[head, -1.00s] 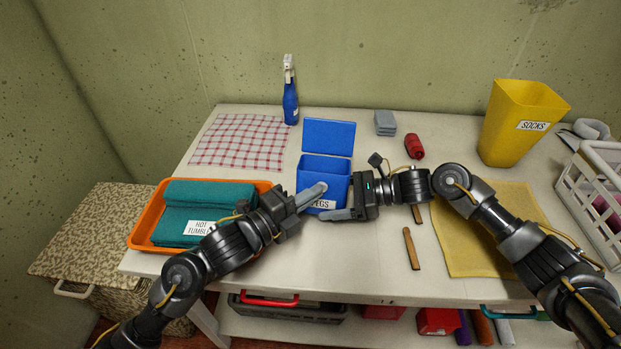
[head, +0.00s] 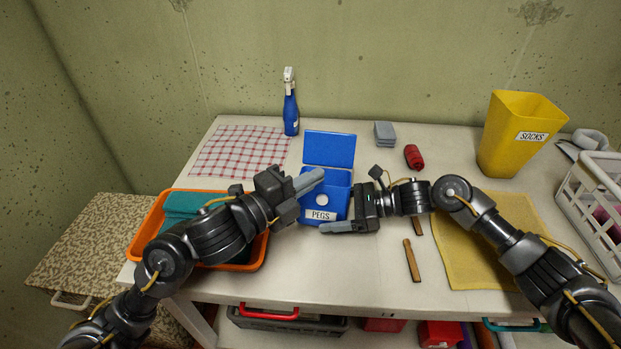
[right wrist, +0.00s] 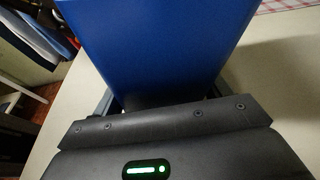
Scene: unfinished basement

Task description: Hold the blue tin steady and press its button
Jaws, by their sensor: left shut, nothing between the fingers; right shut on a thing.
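The blue tin (head: 311,195) stands upright on the table with its lid (head: 329,149) open at the back. A round pale button (head: 321,199) shows on its front, above the "PEGS" label. My left gripper (head: 314,179) is shut and empty, its fingertips just above the button in the picture, in front of the tin's upper part. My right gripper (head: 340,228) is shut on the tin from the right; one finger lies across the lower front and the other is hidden. In the right wrist view the tin (right wrist: 160,40) fills the space between the fingers.
An orange tray (head: 147,229) with teal cloth is at the left, partly behind my left arm. Wooden pegs (head: 412,260), a yellow cloth (head: 470,262) and a yellow bin (head: 510,145) are right.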

